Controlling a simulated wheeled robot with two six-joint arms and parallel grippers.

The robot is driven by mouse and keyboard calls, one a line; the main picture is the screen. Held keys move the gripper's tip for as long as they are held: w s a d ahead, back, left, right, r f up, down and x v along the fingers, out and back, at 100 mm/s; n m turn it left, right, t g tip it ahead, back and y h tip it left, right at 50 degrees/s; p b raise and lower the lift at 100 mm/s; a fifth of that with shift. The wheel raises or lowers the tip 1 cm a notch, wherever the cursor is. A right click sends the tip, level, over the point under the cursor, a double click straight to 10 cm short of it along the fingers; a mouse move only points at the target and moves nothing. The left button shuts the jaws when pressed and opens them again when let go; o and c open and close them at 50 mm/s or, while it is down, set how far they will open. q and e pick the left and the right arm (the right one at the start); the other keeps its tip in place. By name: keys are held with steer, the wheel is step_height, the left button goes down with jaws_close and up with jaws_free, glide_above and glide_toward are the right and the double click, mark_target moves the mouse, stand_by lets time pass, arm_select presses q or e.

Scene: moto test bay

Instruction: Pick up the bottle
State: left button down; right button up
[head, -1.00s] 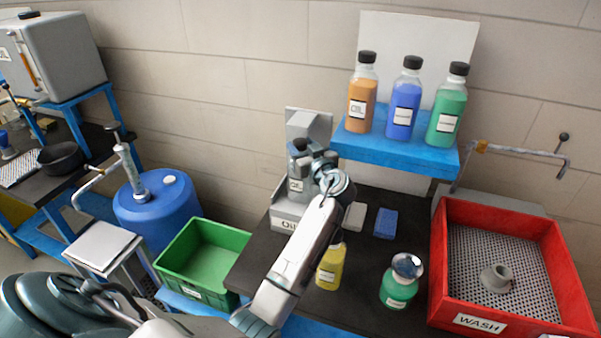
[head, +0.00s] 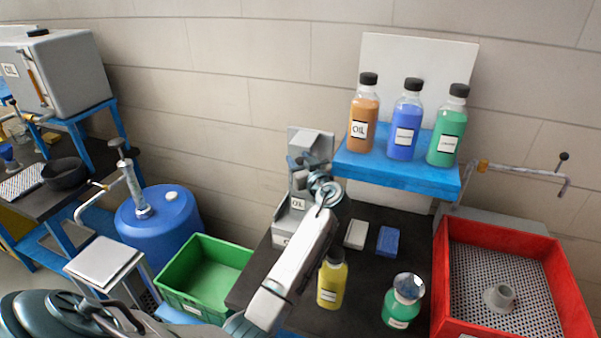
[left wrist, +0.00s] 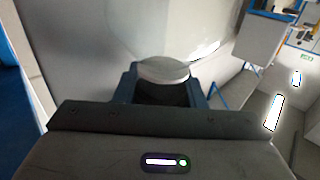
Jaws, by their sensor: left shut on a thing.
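A clear bottle with a pale label (head: 298,203) stands upright at the grey dispenser (head: 310,140) on the dark bench, partly hidden by my left gripper. My left gripper (head: 302,164) is at the top of this bottle, shut on its cap and neck. In the left wrist view, the clear bottle body (left wrist: 170,30) shows above a white neck ring, with the dark cap between the fingers. I cannot tell whether the bottle's base still touches its support. My right gripper is not in view.
Orange (head: 364,118), blue (head: 404,125) and green (head: 447,130) bottles stand on the blue shelf (head: 395,173). A yellow bottle (head: 332,284) and green flask (head: 399,312) stand on the bench. A red tray (head: 452,240) is right; a green crate (head: 190,305) is left.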

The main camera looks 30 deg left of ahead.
arm_select(q)
steer(key=shift+s+r+b, duration=0.1)
steer(key=shift+b, duration=0.75)
steer(key=s+d+b, duration=0.4)
steer(key=s+b, duration=0.3)
steer(key=s, duration=1)
steer(key=shift+s+d+r, duration=0.15)
steer(key=shift+c, duration=2.2)
jaws_free()
